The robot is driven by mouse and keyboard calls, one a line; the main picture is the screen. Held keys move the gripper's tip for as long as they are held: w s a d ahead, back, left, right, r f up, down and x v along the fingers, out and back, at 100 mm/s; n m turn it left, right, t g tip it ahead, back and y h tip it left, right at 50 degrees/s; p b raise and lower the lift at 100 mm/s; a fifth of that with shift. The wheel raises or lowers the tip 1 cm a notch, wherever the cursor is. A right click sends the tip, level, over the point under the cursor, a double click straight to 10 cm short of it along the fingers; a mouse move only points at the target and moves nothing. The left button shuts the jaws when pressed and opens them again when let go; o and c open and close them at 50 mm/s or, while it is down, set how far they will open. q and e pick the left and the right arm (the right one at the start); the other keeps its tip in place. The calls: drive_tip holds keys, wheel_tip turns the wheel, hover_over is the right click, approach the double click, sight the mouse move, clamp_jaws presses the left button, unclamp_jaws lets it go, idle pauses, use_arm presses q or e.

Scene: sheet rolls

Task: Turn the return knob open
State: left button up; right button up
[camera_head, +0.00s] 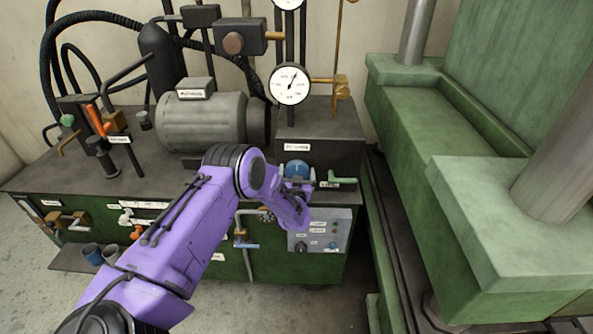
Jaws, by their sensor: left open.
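My left arm reaches in from the lower left, and its purple gripper (306,187) is at the front of the dark block on the power unit. A round blue knob (296,168) shows just above and behind the gripper, its lower part hidden. A green handle (345,180) sticks out just right of the gripper, with a small label beside it. The labels are too small to read surely, so I cannot tell which control is the return knob. The left gripper is open; whether it touches a control is hidden. My right gripper is not in view.
A grey motor (203,121) and a pressure gauge (290,84) stand on the unit's top. A grey control panel (322,233) is below the gripper. Blue-handled valves (245,245) are left of it. A big green press (415,130) stands close on the right.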

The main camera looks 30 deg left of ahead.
use_arm(q)
drive_tip(key=shift+w+a+f, duration=0.1)
drive_tip(key=shift+w+a, duration=0.1)
drive_tip(key=shift+w, duration=0.15)
drive_tip(key=c, duration=0.7)
drive_tip(key=shift+c, duration=0.2)
